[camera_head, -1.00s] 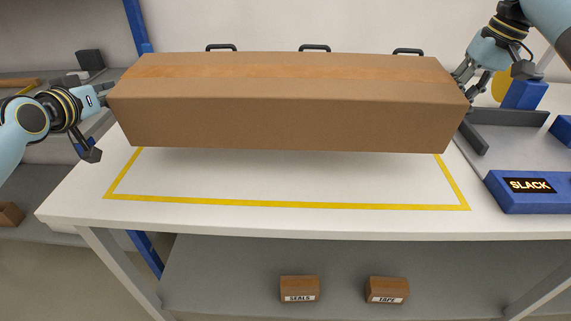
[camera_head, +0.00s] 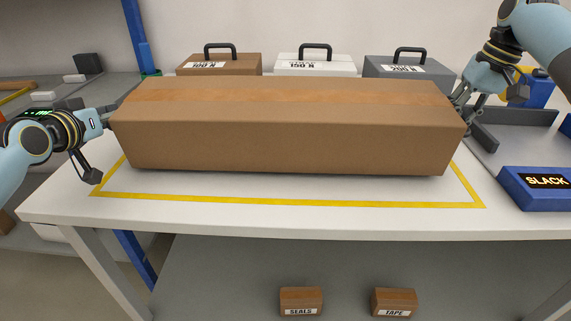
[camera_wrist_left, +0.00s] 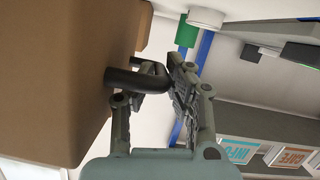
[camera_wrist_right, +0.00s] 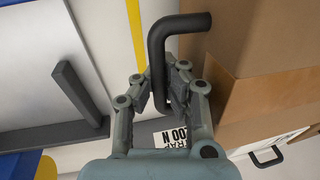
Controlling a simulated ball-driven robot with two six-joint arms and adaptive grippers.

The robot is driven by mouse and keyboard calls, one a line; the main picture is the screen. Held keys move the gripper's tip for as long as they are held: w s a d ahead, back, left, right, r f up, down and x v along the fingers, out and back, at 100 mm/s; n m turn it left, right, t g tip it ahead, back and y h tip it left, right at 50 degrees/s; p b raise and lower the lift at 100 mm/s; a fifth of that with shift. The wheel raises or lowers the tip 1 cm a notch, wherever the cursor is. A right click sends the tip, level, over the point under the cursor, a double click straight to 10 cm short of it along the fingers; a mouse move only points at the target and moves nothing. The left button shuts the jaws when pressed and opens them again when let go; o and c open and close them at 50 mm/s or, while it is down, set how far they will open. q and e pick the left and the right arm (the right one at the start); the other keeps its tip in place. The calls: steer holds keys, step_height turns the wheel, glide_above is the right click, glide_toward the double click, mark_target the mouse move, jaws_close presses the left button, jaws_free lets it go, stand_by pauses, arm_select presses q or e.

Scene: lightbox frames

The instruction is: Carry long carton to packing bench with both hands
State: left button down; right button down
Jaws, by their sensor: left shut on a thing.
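The long brown carton (camera_head: 290,145) spans most of the head view, level, low over the white packing bench (camera_head: 300,222), within or above its yellow outline (camera_head: 300,203). A thin shadow lies under its front edge; I cannot tell if it touches. My left gripper (camera_wrist_left: 155,80) is shut on a black handle (camera_wrist_left: 122,80) at the carton's left end. My right gripper (camera_wrist_right: 163,78) is at the right end, with a black bar handle (camera_wrist_right: 157,50) between its fingers. I cannot tell whether these fingers clamp it.
Behind the carton stand a brown case (camera_head: 190,70), a white case (camera_head: 315,66) and a grey case (camera_head: 410,70) with black handles. SEALS (camera_head: 300,299) and TAPE (camera_head: 394,300) boxes sit below.

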arm_select(q)
steer(key=shift+a+r, duration=0.1)
arm_select(e)
steer(key=shift+d, duration=0.35)
arm_select(q)
steer(key=c, duration=1.6)
jaws_free()
steer(key=shift+c, duration=0.2)
arm_select(e)
steer(key=c, duration=1.9)
jaws_free()
arm_select(q)
steer(key=o, duration=0.3)
arm_select(e)
steer(key=o, duration=0.4)
steer(key=shift+s+a, duration=0.1)
steer(key=shift+a, duration=0.15)
